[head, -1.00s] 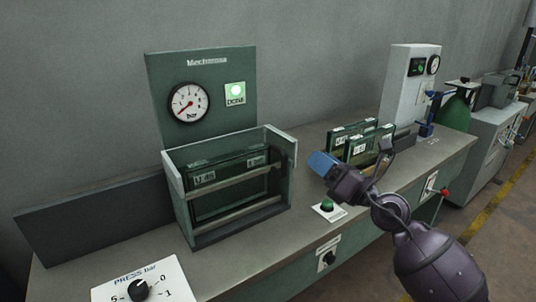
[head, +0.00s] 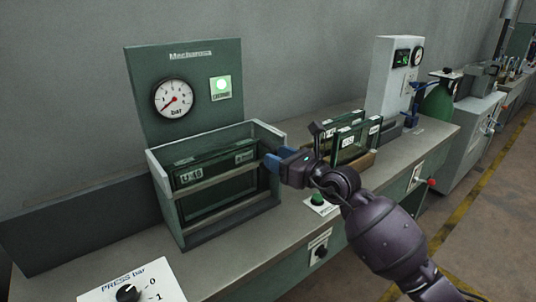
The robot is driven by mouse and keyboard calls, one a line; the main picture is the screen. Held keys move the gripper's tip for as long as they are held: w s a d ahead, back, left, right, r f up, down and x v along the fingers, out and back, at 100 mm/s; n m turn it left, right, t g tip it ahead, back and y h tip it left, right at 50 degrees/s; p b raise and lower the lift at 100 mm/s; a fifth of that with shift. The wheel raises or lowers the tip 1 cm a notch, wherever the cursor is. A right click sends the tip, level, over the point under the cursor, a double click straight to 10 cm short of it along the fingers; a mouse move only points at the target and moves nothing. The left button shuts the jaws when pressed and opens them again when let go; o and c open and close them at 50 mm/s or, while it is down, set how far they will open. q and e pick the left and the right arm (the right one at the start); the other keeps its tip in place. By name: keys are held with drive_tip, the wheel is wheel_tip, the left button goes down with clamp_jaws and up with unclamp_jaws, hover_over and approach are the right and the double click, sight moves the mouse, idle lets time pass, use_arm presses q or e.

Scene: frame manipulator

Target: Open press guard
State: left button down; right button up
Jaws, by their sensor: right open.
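The press (head: 183,236) stands on the workbench under a green back panel (head: 145,55) with a gauge and a lit green lamp. Its front has two pale horizontal bars, and a glass-like panel labelled U-46 (head: 190,177) stands inside behind them. I cannot tell which part is the guard. My right gripper (head: 275,163) is open, with blue fingertips at the right end of the press, close to the upper bar (head: 215,188). I cannot tell whether it touches. My left gripper is not in view.
A green button (head: 317,199) sits on the bench below my right arm. More framed panels (head: 352,140) stand in a rack right of the gripper. A PRESS bar dial (head: 127,293) is at the front left. Bench space before the press is clear.

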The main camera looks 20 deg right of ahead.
drive_tip(key=shift+x, duration=1.75)
clamp_jaws()
